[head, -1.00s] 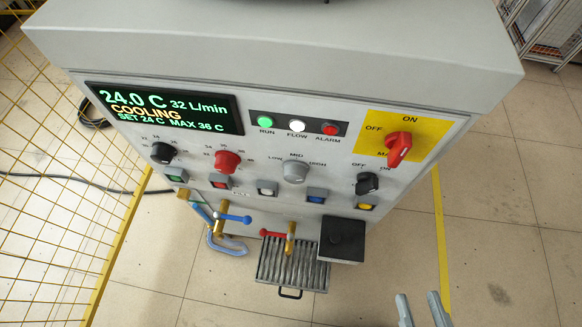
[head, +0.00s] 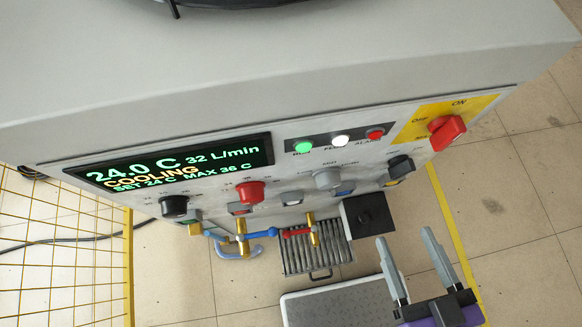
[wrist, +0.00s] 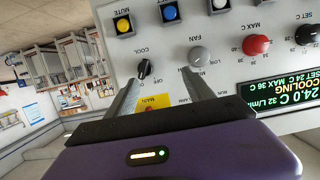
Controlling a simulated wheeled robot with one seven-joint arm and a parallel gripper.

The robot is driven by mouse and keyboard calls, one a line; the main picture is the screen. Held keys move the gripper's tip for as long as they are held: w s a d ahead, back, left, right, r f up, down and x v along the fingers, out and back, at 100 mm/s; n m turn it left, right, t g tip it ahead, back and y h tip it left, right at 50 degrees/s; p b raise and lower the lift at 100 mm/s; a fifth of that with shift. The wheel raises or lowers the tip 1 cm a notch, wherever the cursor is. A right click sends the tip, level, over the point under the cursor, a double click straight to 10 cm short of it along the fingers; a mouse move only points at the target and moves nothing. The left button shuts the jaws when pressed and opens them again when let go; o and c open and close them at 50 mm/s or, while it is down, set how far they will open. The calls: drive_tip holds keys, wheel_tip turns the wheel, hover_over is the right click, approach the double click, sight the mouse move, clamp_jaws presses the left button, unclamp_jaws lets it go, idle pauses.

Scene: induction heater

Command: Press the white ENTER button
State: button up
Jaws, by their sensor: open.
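The white ENTER button (head: 292,198) is a small square button in the middle of the lower button row on the grey heater panel (head: 60,176). It shows upside down at the top edge of the wrist view (wrist: 219,4), partly cut off, and its label is not readable. My gripper (head: 405,237) is open and empty, its fingers apart. It is right of and in front of the panel in the head view, apart from the button. In the wrist view its fingers (wrist: 161,77) point towards the panel near the grey FAN knob (wrist: 201,56).
A blue button (wrist: 169,12) and yellow button (wrist: 122,24) sit beside the white one. Knobs line the row above, including a red knob (head: 250,192). Below, brass valves with a red handle (head: 296,232) and a black box (head: 368,217) stick out. A yellow mesh fence (head: 65,260) stands left.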

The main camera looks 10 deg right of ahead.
drive_tip(key=shift+c, duration=0.4)
clamp_jaws()
idle(1.2)
